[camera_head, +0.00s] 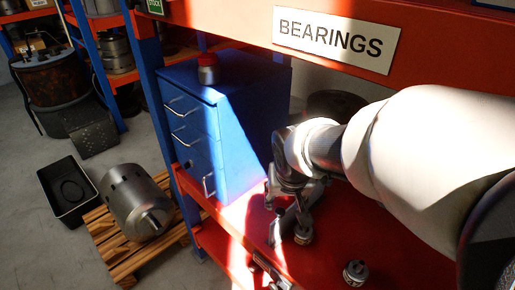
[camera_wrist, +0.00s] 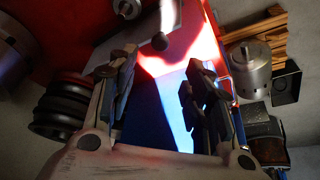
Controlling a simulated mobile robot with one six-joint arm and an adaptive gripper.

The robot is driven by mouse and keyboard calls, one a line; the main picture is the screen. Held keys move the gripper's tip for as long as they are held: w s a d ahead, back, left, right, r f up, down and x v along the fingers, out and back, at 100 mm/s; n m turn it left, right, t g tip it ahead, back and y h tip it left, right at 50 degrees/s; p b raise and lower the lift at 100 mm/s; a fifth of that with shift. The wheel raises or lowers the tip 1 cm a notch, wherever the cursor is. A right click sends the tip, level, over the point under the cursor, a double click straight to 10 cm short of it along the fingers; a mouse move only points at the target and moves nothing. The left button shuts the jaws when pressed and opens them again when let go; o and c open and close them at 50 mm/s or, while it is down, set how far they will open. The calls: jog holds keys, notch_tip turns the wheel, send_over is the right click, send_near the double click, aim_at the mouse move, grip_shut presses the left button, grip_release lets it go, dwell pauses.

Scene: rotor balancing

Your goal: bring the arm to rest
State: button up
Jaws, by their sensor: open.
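My gripper (camera_head: 287,232) hangs over the red shelf (camera_head: 325,255) in the head view, right of the blue drawer cabinet (camera_head: 232,150). In the wrist view my gripper (camera_wrist: 158,82) has its two fingers spread with nothing between their tips. The blue cabinet (camera_wrist: 160,108) shows beyond the gap. A small metal part (camera_head: 303,236) appears right beside the fingers in the head view; I cannot tell whether they touch. My pale arm reaches in from the right and hides part of the shelf.
A small metal part (camera_head: 355,271) stands on the shelf's front right. A red-topped jar (camera_head: 207,68) sits on the cabinet. The BEARINGS beam (camera_head: 440,45) crosses above. A rotor (camera_head: 135,202) lies on a wooden pallet (camera_head: 110,238), beside a black tray (camera_head: 68,222). Dark stacked discs (camera_wrist: 62,103) show left.

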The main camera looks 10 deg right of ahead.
jog(key=shift+s+r, duration=0.2)
jog(key=shift+r, duration=0.25)
jog(key=s+r+n, duration=0.1)
jog(key=s+r, duration=0.1)
jog(key=s, duration=0.7)
jog(key=s+a+r+n, duration=0.1)
jog(key=s+r, duration=0.2)
jog(key=s, duration=0.5)
jog(key=shift+s+a+r+y, duration=0.15)
jog(key=shift+s+a+y, duration=0.1)
jog(key=shift+s+y, duration=0.15)
dwell(1.0)
